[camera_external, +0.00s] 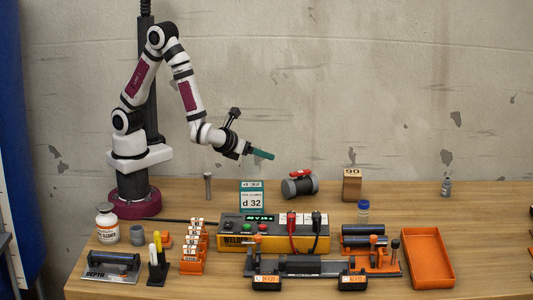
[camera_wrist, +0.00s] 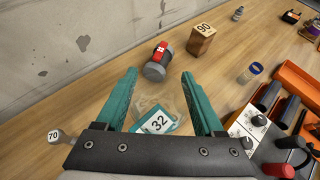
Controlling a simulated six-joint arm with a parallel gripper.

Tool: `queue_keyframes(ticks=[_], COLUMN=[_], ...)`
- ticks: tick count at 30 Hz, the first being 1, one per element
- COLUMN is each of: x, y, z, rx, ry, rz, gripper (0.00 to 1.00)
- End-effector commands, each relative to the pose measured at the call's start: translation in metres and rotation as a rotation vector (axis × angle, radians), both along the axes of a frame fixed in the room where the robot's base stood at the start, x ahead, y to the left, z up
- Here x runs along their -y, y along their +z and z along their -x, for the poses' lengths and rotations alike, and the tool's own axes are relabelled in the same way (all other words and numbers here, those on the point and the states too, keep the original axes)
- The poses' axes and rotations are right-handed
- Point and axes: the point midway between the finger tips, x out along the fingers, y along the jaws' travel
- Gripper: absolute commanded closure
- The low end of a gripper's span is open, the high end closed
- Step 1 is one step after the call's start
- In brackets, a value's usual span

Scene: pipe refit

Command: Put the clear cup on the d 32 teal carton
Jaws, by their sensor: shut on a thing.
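My gripper (camera_external: 263,154) has teal fingers and reaches right, in the air above the table. In the wrist view its fingers (camera_wrist: 159,75) stand apart around a faint, see-through clear cup (camera_wrist: 150,105), which they hold. The cup is hard to make out in the external view. The teal d 32 carton (camera_external: 252,197) stands upright behind the welder box, below my gripper and slightly left of its tips. In the wrist view the carton's 32 label (camera_wrist: 160,122) shows between the fingers, overlapping the cup. I cannot tell the height gap between cup and carton.
A grey valve with a red handle (camera_external: 299,187) and a wooden 90 block (camera_external: 352,185) stand right of the carton. A grey peg (camera_external: 208,187) is to its left. The orange welder box (camera_external: 273,243) is close in front.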

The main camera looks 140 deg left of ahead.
Motion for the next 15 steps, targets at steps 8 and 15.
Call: queue_keyframes(ticks=[8, 15], x=[0.000, 0.000], y=[-0.033, -0.036], z=[0.000, 0.000], rx=[0.000, -0.002], ry=[-0.001, -0.001], rz=[0.001, 0.001], gripper=[0.85, 0.85])
